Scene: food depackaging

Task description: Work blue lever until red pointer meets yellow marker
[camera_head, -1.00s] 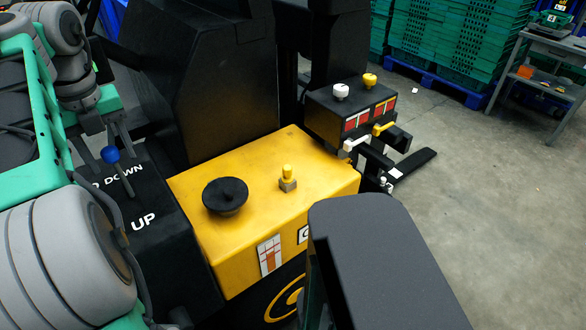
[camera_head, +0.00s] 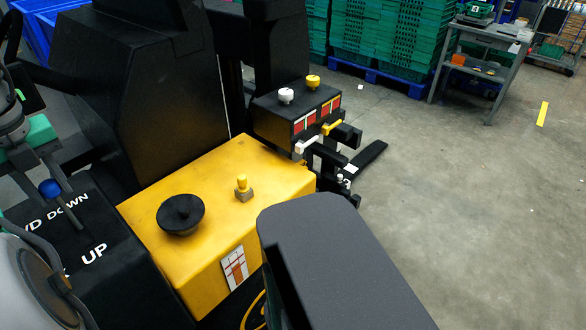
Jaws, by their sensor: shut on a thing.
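The blue lever (camera_head: 50,188) has a round blue knob on a thin shaft. It stands at the left of the camera_head view on a black panel (camera_head: 119,274) marked DOWN and UP, leaning toward the upper left. My gripper (camera_head: 52,179) is at the left edge, shut on the blue lever at its knob; part of its body is cut off. A black box (camera_head: 272,122) farther back carries red and white panels (camera_head: 305,121), a white knob and a yellow knob. I cannot make out a red pointer or a yellow marker for certain.
A dark grey block (camera_head: 345,265) fills the lower middle. Green crates (camera_head: 380,45) and a grey table stand behind. Floor at right is open.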

